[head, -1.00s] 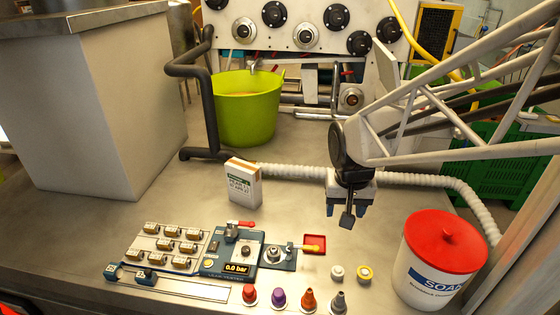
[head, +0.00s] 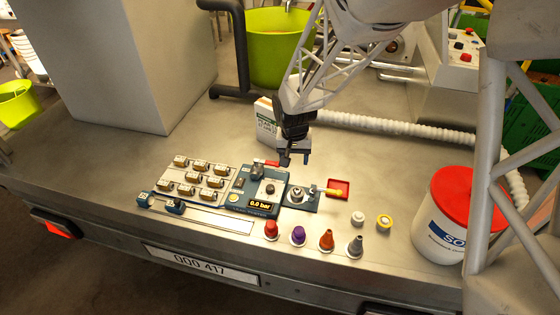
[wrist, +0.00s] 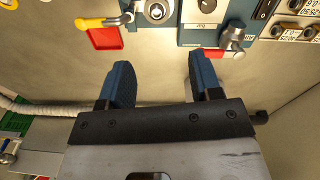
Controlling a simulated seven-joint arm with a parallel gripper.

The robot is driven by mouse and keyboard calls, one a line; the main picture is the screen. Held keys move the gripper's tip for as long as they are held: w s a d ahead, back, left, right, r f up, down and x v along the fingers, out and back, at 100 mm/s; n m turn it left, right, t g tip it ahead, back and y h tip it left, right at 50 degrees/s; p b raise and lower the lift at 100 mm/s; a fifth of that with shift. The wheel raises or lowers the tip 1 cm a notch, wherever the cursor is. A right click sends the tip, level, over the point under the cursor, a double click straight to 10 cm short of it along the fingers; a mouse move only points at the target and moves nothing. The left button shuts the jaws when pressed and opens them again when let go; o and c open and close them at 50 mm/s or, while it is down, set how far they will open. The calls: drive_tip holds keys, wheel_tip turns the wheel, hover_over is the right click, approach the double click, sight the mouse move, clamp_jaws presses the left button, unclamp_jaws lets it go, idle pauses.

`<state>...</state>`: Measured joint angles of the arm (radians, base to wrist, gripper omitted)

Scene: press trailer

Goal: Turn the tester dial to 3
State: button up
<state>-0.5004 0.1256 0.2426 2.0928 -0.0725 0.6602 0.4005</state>
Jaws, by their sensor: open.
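The tester (head: 240,200) is a blue unit on the metal bench, with a display reading 0.0 bar. A small dark round dial (head: 270,188) sits on its pale plate; its numbers and setting are too small to read. The dial (wrist: 207,5) is partly cut off at the top of the wrist view. My gripper (head: 294,160) is above the bench just behind the tester, pointing down. In the wrist view my gripper (wrist: 160,75) has its two blue fingers wide apart with nothing between them. It is apart from the dial.
A red-handled valve (head: 257,170) stands at the tester's back edge, near my gripper. A yellow-handled valve (head: 326,191) and red tray (head: 340,184) lie to the right. Several coloured cones line the front. A white box (head: 265,125) and ribbed hose (head: 380,124) are behind.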

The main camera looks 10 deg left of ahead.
hover_over(270, 187)
drive_tip(key=f, duration=0.9)
drive_tip(key=shift+s+a, duration=0.1)
drive_tip(key=shift+a, duration=0.15)
drive_tip(key=shift+f, duration=0.1)
drive_tip(key=shift+d+f, duration=0.15)
drive_tip(key=shift+f, duration=1.75)
drive_tip(key=shift+d+f, duration=0.1)
drive_tip(key=shift+f, duration=1.75)
drive_tip(key=c, duration=0.9)
